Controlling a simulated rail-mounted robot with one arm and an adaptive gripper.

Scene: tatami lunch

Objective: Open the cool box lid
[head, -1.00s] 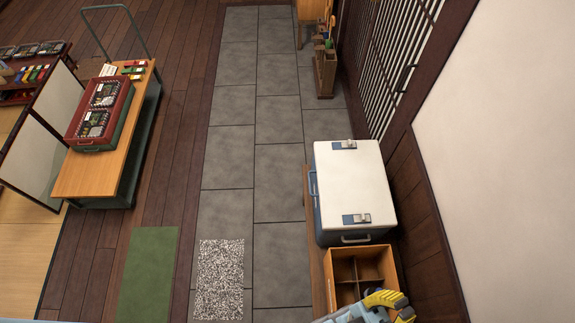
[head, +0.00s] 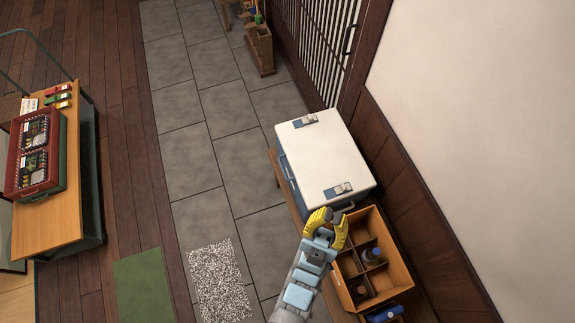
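The cool box (head: 291,188) stands on a low wooden bench by the right wall. Its white lid (head: 322,155) is closed, with a latch (head: 305,121) at the far end and another latch (head: 338,190) at the near end. My gripper (head: 331,214), with yellow fingers, is just in front of the near end of the cool box, close to the near latch. The fingers are spread apart with nothing visible between them. I cannot tell whether a fingertip touches the box. The gripper hides part of the box's near end.
A wooden divided crate (head: 396,262) with bottles stands right beside my gripper, in front of the cool box. A blue item (head: 384,314) lies at the bottom edge. The wall is close on the right. The stone floor (head: 215,150) to the left is clear. A cart (head: 50,220) stands far left.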

